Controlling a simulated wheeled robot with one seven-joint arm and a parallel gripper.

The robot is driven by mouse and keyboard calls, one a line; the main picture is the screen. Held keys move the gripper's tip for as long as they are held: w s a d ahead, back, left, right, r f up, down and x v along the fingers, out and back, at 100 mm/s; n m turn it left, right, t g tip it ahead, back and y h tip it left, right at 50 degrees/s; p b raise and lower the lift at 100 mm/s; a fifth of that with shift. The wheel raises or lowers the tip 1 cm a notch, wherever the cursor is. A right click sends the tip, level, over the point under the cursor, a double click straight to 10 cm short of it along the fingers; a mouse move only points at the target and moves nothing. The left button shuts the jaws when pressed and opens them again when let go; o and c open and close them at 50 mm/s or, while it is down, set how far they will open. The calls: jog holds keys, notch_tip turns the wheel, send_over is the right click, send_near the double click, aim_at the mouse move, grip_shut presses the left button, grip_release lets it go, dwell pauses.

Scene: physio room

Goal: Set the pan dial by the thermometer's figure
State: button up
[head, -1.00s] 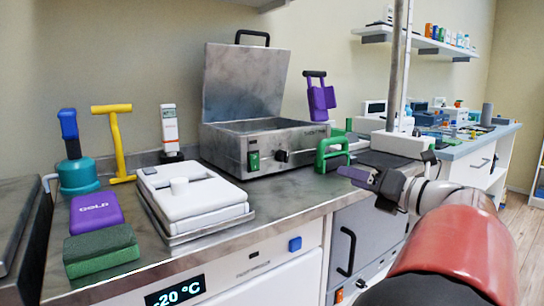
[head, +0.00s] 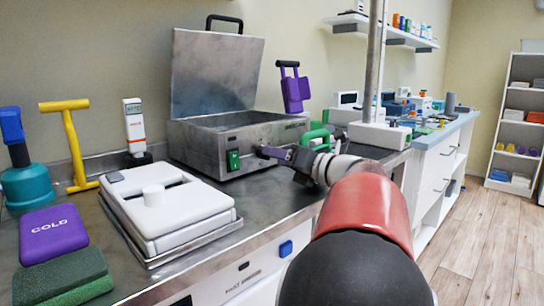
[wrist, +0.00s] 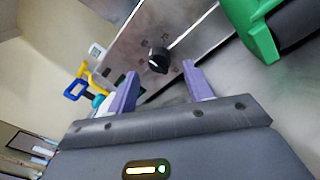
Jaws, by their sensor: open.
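The steel pan (head: 215,150) stands on the counter with its lid (head: 215,75) raised. Its black dial (wrist: 158,58) shows in the wrist view on the front panel, with small marks around it too blurred to read. The thermometer (head: 134,125) is white with an orange band and stands upright in a dark base at the back left; its figure is too small to read. My gripper (head: 273,153) is at the pan's front, its purple fingers hiding most of the dial in the head view. In the wrist view my gripper (wrist: 160,84) is open and empty, fingertips either side of the dial, apparently short of it.
A green lit switch (head: 233,160) is left of the dial. A green handled object (head: 318,135) stands close to the right.

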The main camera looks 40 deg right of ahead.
jog(key=shift+w+a, duration=0.2)
jog(key=shift+w, duration=1.15)
jog(key=shift+c, duration=0.4)
jog(key=c, duration=0.9)
jog(key=shift+n, duration=0.4)
jog(key=n+b, duration=0.2)
jog(key=n, duration=0.3)
jog(key=n+b, duration=0.2)
jog(key=n, duration=0.3)
jog(key=shift+n+g+h+b, duration=0.3)
jog(key=shift+g+h, duration=0.1)
jog(key=shift+r, duration=0.1)
